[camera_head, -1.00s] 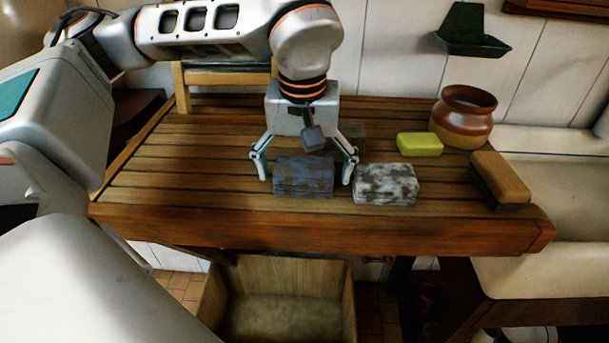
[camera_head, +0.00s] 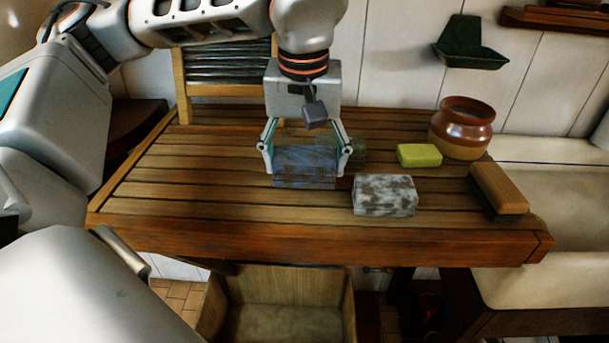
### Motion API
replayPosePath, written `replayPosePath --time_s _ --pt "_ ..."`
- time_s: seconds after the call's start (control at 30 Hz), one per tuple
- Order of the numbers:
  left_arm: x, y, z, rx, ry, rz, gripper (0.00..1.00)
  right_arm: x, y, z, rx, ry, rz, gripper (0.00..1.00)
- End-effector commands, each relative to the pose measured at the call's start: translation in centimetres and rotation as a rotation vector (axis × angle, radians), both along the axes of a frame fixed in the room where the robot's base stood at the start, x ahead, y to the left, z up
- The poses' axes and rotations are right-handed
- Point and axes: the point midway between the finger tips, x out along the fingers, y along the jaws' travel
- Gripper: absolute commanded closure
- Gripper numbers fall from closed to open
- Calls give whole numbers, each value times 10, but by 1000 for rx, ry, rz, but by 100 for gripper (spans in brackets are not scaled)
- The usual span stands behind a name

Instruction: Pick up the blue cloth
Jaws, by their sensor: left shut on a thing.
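The blue cloth (camera_head: 305,168) is a folded, mottled block near the middle of the slatted wooden counter. My left gripper (camera_head: 304,157) comes down from above and is shut on it, with one finger at each of its left and right sides. I cannot tell for sure whether the cloth is clear of the slats. My right gripper is not in view.
A grey-white mottled block (camera_head: 385,195) lies just right of the cloth. A yellow-green sponge (camera_head: 419,155), a brown pot (camera_head: 462,128) and a wooden brush (camera_head: 499,188) stand further right. A sink (camera_head: 565,200) adjoins the counter (camera_head: 200,215), whose left part is clear.

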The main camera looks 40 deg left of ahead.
Motion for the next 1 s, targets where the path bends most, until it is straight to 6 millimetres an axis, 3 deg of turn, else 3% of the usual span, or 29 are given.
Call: replayPosePath --time_s 0.03,0.2,0.43,0.6,1.0 --pt "1 0 17 0 -10 1 52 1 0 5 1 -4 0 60" --pt "1 -1 67 -1 -9 1 52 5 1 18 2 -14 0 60" --pt "0 0 121 0 -7 1 52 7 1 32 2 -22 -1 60" --pt "0 0 143 0 -4 1 52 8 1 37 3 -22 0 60" --pt "0 0 167 0 -2 1 52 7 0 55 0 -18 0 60"
